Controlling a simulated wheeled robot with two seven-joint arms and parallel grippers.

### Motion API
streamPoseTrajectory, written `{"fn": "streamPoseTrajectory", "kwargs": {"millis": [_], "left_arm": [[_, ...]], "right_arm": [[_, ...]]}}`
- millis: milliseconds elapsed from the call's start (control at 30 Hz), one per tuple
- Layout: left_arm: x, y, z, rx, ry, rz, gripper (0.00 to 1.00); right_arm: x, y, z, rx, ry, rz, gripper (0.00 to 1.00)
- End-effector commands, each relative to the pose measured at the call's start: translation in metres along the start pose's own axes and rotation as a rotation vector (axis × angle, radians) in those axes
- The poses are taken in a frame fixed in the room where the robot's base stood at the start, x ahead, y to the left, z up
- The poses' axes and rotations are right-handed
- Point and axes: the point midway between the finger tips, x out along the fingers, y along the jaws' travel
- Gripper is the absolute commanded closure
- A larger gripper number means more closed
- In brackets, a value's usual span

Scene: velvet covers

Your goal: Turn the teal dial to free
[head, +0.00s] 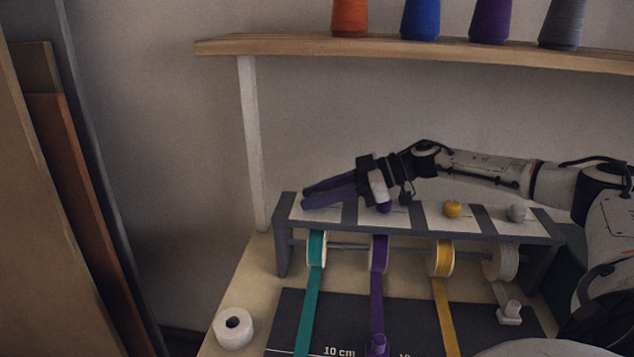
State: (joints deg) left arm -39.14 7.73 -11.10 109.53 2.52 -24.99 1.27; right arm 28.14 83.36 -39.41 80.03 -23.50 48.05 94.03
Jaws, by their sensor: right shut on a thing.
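A dispenser rack (500,229) carries a row of dials on its pale top panels. My right gripper (308,196) reaches in from the right, low over the leftmost panel above the teal ribbon roll (316,250). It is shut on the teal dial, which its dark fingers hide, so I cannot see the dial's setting. The purple dial (384,208) shows partly under the gripper's body. The yellow dial (452,208) and the pale grey dial (517,212) stand free to the right. My left gripper is not in view.
Purple (378,254), yellow (441,258) and white (500,263) rolls hang under the rack. Ribbons run over a dark mat (410,315). A white roll (233,328) stands at front left. A shelf (300,46) with thread cones is above.

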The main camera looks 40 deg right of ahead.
Motion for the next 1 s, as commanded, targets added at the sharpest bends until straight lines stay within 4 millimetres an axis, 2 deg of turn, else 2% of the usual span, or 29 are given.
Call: {"fn": "streamPoseTrajectory", "kwargs": {"millis": [33, 167, 500, 1000], "left_arm": [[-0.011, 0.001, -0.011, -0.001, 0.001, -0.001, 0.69], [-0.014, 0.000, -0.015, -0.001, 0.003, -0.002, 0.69], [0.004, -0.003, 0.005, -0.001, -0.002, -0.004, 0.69], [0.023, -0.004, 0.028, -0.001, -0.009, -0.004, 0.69]], "right_arm": [[-0.001, 0.001, -0.008, -0.013, 0.007, -0.040, 0.96], [0.002, 0.002, -0.005, -0.063, 0.008, -0.153, 0.96], [0.003, 0.000, 0.001, -0.155, 0.006, -0.366, 0.96], [0.002, -0.001, 0.000, -0.213, 0.004, -0.511, 0.96]]}}
